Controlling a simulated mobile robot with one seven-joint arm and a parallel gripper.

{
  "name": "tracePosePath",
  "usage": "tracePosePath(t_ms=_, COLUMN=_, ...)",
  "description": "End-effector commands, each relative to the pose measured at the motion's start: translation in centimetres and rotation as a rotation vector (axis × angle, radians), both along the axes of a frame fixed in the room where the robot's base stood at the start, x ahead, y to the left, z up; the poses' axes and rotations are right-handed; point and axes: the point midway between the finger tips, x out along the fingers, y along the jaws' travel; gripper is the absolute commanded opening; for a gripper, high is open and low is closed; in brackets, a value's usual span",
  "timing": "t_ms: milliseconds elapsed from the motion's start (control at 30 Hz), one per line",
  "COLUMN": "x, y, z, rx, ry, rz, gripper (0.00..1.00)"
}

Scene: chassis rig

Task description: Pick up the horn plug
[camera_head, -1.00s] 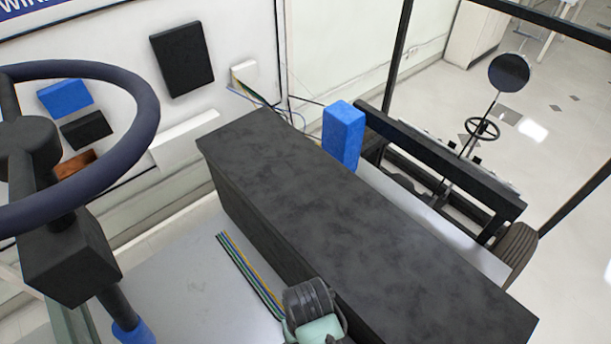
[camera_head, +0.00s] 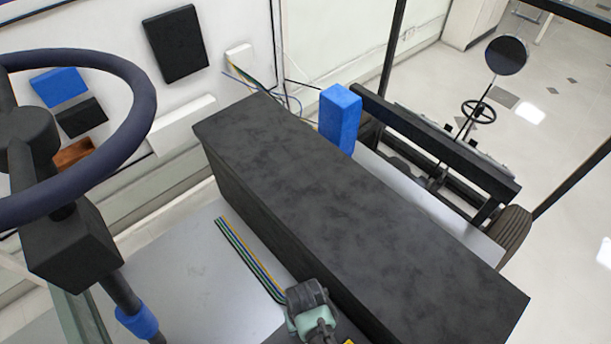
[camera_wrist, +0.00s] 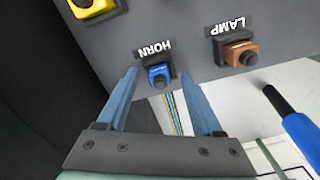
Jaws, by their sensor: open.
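In the wrist view the horn plug (camera_wrist: 160,75) is a small blue block with a dark round tip. It sits in a black socket under the upside-down HORN label (camera_wrist: 154,48) on a dark panel. My gripper (camera_wrist: 160,72) is open, with one finger on each side of the plug. The fingertips look close to the panel; I cannot tell whether they touch the plug. In the head view my wrist (camera_head: 310,312) is by the near side of the long dark box (camera_head: 350,200); the fingers and the plug are hidden there.
A copper-coloured plug (camera_wrist: 241,54) sits by the LAMP label (camera_wrist: 232,32), right of the horn plug. A yellow plug (camera_wrist: 92,7) is at upper left. A dark rod with a blue sleeve (camera_wrist: 300,135) stands at right. The steering wheel (camera_head: 145,105) is at left in the head view.

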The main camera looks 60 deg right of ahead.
Motion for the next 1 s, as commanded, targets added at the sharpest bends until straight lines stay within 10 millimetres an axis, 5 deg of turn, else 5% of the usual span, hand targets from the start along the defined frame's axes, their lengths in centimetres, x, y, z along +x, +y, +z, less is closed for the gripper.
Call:
tracePosePath(t_ms=133, x=0.0, y=-0.01, z=0.02, rx=0.0, ry=0.0, rz=0.0, gripper=0.67)
tracePosePath(t_ms=500, x=-0.01, y=-0.02, z=0.04, rx=0.0, ry=0.0, rz=0.0, gripper=0.01)
tracePosePath(t_ms=1000, x=0.03, y=-0.06, z=0.64, rx=-0.001, ry=-0.002, rz=-0.001, gripper=0.0)
